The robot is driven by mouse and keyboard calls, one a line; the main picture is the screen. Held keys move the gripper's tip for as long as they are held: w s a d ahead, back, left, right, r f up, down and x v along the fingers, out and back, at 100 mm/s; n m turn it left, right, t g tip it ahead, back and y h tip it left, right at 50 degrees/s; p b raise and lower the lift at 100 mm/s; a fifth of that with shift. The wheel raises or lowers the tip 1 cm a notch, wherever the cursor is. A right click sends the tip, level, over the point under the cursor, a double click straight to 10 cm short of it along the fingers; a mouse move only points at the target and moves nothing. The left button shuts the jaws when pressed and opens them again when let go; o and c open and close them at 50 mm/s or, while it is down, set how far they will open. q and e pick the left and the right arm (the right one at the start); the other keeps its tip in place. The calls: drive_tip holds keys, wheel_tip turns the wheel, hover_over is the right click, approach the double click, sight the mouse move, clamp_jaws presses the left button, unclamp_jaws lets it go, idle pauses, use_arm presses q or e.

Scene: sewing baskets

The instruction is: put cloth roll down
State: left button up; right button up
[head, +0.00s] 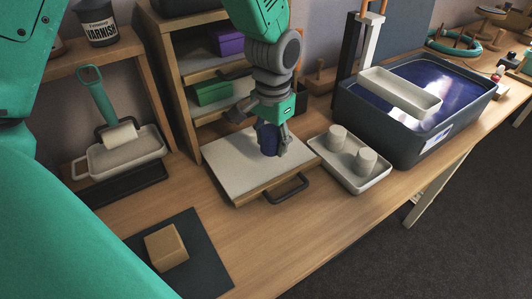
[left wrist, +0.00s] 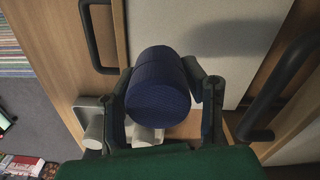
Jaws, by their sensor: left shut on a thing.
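My left gripper (head: 271,146) comes down from the top of the head view and is shut on a dark blue cloth roll (head: 268,137). The roll is upright between the fingers, over the pale surface of a wooden drawer (head: 228,158) with a dark handle (head: 287,188). I cannot tell whether its lower end touches that surface. In the left wrist view the ribbed blue roll (left wrist: 158,88) sits between both fingers, with the pale panel (left wrist: 235,25) behind it. My right gripper is not in view.
A white tray (head: 374,184) with two pale rolls stands just right of the drawer. Beyond it is a dark blue bin (head: 398,145) with a pale tray across it. A shelf with green (head: 211,92) and purple (head: 227,39) boxes stands behind. The drawer's left part is clear.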

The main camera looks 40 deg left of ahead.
sight(267, 162)
use_arm(q)
drive_tip(key=f, duration=0.1)
drive_tip(key=a+f, duration=0.1)
drive_tip(key=f, duration=0.1)
drive_tip(key=f+b, duration=0.1)
drive_tip(key=f, duration=0.1)
drive_tip(key=shift+s+a, duration=0.1)
drive_tip(key=shift+a, duration=0.3)
drive_tip(key=shift+d, duration=0.75)
drive_tip(key=o, duration=1.1)
drive_tip(key=shift+a, duration=0.2)
drive_tip(key=shift+a+f, duration=0.15)
drive_tip(key=shift+a, duration=0.3)
drive_tip(key=shift+d+r, duration=0.15)
drive_tip(key=shift+r, duration=0.05)
wheel_tip(267, 162, up, 12)
drive_tip(key=p, duration=0.3)
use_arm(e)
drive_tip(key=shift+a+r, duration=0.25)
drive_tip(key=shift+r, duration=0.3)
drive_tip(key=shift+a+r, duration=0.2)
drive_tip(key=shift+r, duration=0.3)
